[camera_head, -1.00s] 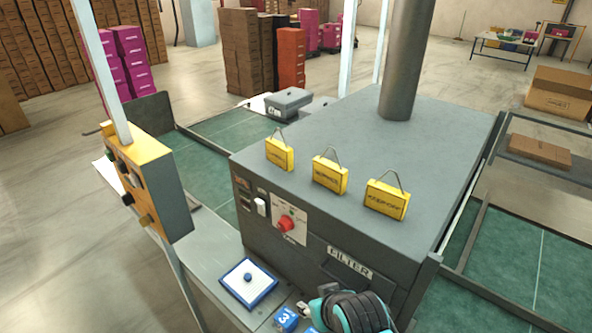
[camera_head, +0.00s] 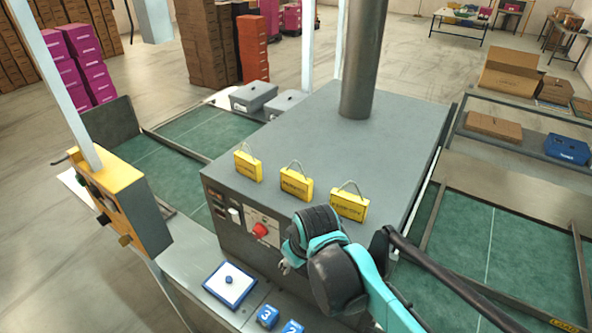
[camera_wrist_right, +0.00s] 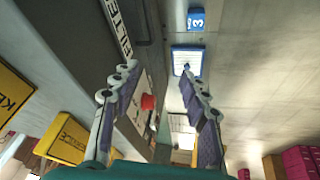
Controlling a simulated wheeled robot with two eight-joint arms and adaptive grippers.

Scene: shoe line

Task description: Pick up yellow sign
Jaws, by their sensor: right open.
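Three yellow signs with wire handles stand in a row on the front part of a grey machine's top: a left one (camera_head: 248,167), a middle one (camera_head: 296,186) and a right one (camera_head: 348,206). My right gripper (camera_head: 287,264) is in front of the machine's front panel, below the signs and apart from them. In the right wrist view its two fingers (camera_wrist_right: 158,78) are spread with nothing between them. Two yellow signs show there at the left, one cut by the edge (camera_wrist_right: 14,97) and one lower (camera_wrist_right: 66,141). My left gripper is not in view.
The machine's panel has a red knob (camera_head: 260,229). A white and blue plate (camera_head: 230,283) and blue numbered blocks (camera_head: 268,316) lie on the front ledge. A yellow control box (camera_head: 122,205) stands at the left.

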